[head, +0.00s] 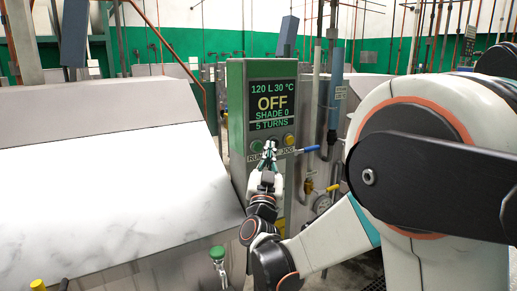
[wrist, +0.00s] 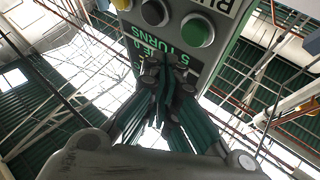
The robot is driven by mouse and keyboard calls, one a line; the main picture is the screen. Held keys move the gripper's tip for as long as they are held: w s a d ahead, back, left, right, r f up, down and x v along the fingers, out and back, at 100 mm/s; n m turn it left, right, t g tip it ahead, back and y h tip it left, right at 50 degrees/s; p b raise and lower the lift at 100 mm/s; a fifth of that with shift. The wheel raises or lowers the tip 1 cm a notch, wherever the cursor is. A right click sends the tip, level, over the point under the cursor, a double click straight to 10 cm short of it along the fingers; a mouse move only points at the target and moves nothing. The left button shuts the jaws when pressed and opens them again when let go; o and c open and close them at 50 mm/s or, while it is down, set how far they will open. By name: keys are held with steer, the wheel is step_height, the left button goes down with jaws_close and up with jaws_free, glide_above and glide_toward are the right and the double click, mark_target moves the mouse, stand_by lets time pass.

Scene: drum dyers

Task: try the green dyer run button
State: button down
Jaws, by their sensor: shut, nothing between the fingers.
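The control box (head: 237,110) stands upright, with a green frame and a dark display reading 120 L 30 °C, OFF, SHADE 0, 5 TURNS. Below the display, the green run button (head: 257,146) is at the left and a yellow button (head: 290,139) at the right. My gripper (head: 270,147) is shut and empty in front of the button row, just right of the green button, partly covering the middle. In the wrist view the panel appears turned over; the green button (wrist: 196,30), a black button (wrist: 154,12) and the yellow one lie beyond my fingers (wrist: 165,82). Contact cannot be told.
A large white sloping cover (head: 100,190) fills the left. A green-handled valve (head: 217,253) stands low in front of the box. A blue lever (head: 311,149), pipes and a gauge (head: 322,204) are close on the right.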

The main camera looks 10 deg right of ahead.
steer(key=s, duration=0.2)
steer(key=shift+s+d, duration=0.3)
steer(key=shift+d, duration=0.1)
stand_by(0.3)
steer(key=s+a+n+g+y, duration=0.2)
steer(key=s+a+n+y, duration=0.1)
steer(key=a+n+y, duration=0.4)
steer(key=s+d+f+g, duration=0.2)
steer(key=s+f+g, duration=0.2)
steer(key=s, duration=0.5)
steer(key=s+d+f+g, duration=0.2)
steer(key=s+f+g, duration=0.2)
steer(key=s+f, duration=0.4)
steer(key=s+d+f+g+y, duration=0.1)
steer(key=s+d+f+g, duration=0.2)
steer(key=s, duration=0.8)
step_height(320, 180, down, 3)
steer(key=shift+s+f+g, duration=0.15)
steer(key=shift+s+g, duration=0.05)
steer(key=shift+g, duration=0.8)
